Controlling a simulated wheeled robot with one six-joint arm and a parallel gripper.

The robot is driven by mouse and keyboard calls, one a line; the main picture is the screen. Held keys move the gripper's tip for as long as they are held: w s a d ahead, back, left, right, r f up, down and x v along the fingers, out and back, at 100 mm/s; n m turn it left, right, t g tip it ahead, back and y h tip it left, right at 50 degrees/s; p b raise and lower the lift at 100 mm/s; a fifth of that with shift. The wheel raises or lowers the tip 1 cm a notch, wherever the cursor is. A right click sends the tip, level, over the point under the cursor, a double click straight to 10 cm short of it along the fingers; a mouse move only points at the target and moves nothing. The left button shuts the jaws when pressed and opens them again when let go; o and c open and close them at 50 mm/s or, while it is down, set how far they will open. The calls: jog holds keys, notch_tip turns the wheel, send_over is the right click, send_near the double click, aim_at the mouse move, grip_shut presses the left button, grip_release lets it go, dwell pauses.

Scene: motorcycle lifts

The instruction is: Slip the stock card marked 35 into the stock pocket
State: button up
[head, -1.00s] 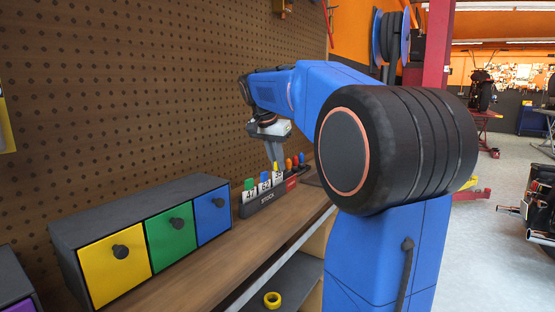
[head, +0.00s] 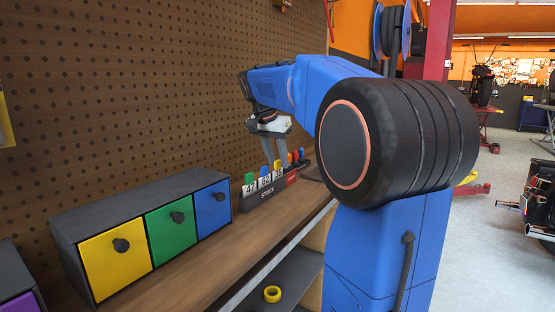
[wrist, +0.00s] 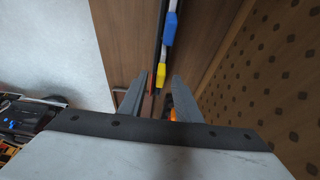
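The stock card marked 35 (head: 278,175), with a yellow tab, stands upright in the dark rack labelled STOCK (head: 267,196). It is beside cards marked 62 (head: 264,183) and 47 (head: 249,190). My gripper (head: 277,165) is just above the card, fingers apart on either side of the yellow tab. In the wrist view my gripper (wrist: 160,82) is open, and the yellow tab (wrist: 160,76) shows between the fingertips, apart from both. The blue tab (wrist: 169,29) lies beyond it. The card's lower edge is hidden in the rack.
A red section (head: 292,180) with more coloured tabs adjoins the rack's right end. A drawer box with yellow, green and blue fronts (head: 171,232) stands to the left on the wooden bench (head: 190,266). A pegboard (head: 150,110) rises behind. A yellow ring (head: 272,294) lies on the lower shelf.

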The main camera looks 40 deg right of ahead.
jog(key=v, duration=1.7)
jog(key=shift+r, duration=0.25)
jog(key=shift+s, duration=0.1)
